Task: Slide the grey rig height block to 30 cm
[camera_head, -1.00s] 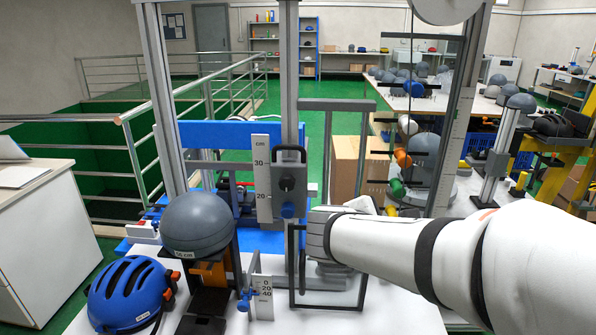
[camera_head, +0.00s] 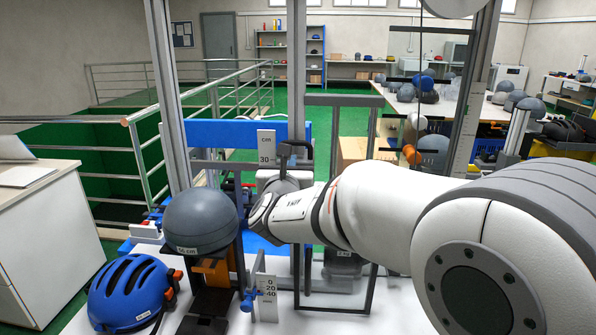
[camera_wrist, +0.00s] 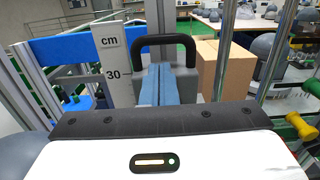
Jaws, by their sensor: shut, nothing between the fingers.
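The grey rig height block (camera_wrist: 202,82), with a black loop handle (camera_wrist: 166,42), is on the upright post beside the white scale (camera_wrist: 115,68). In the wrist view its top part is near the 30 mark; my gripper hides its lower part. My gripper (camera_wrist: 165,72) is shut, its blue-grey fingers together just below and in front of the handle, with nothing between them. I cannot tell whether they touch the block. In the head view the handle (camera_head: 296,149) shows beside the scale (camera_head: 266,145), and my wrist covers most of the block.
A grey headform (camera_head: 200,222) stands left of the post, above a blue helmet (camera_head: 130,292) on the white table. A small lower scale (camera_head: 267,297) stands in front. A dark frame (camera_head: 372,200) rises right of the post. A cardboard box (camera_wrist: 226,72) is behind.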

